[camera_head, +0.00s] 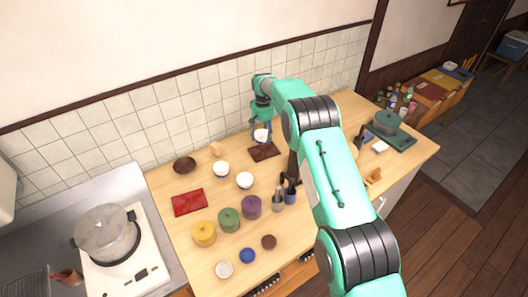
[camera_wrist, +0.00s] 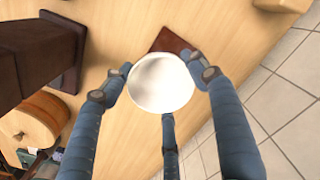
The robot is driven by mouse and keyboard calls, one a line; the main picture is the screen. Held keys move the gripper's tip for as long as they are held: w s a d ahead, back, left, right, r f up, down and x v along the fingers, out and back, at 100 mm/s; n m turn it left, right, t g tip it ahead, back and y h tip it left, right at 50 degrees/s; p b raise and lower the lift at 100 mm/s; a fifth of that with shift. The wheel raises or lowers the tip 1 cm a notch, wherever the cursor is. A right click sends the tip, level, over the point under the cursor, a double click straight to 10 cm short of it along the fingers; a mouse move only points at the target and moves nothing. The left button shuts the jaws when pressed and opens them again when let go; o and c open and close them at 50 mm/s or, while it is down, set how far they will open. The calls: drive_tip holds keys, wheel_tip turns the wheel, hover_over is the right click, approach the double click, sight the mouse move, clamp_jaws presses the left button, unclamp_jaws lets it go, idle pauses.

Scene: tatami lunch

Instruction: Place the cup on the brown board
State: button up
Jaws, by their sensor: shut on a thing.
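My gripper (camera_head: 262,128) is shut on a white cup (camera_head: 261,136) at the back of the counter. In the wrist view the cup (camera_wrist: 160,82) sits between the blue fingers of my gripper (camera_wrist: 158,84), its round opening toward the camera. The brown board (camera_head: 265,153) lies flat on the counter below the cup in the head view. In the wrist view a corner of the brown board (camera_wrist: 170,40) shows beyond the cup, which hides the rest. I cannot tell whether the cup touches the board.
Two white cups, one of them here (camera_head: 244,181), and a dark bowl (camera_head: 184,165) stand to the left. The tiled wall (camera_head: 190,120) is close behind.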

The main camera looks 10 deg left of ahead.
hover_over(263, 156)
drive_tip(key=shift+s+a+f, duration=0.1)
drive_tip(key=shift+f, duration=3)
drive_tip(key=shift+f, duration=1.85)
drive_tip(key=shift+f, duration=0.2)
drive_tip(key=o, duration=1.2)
drive_tip(key=shift+r, duration=0.2)
wheel_tip(263, 156, up, 12)
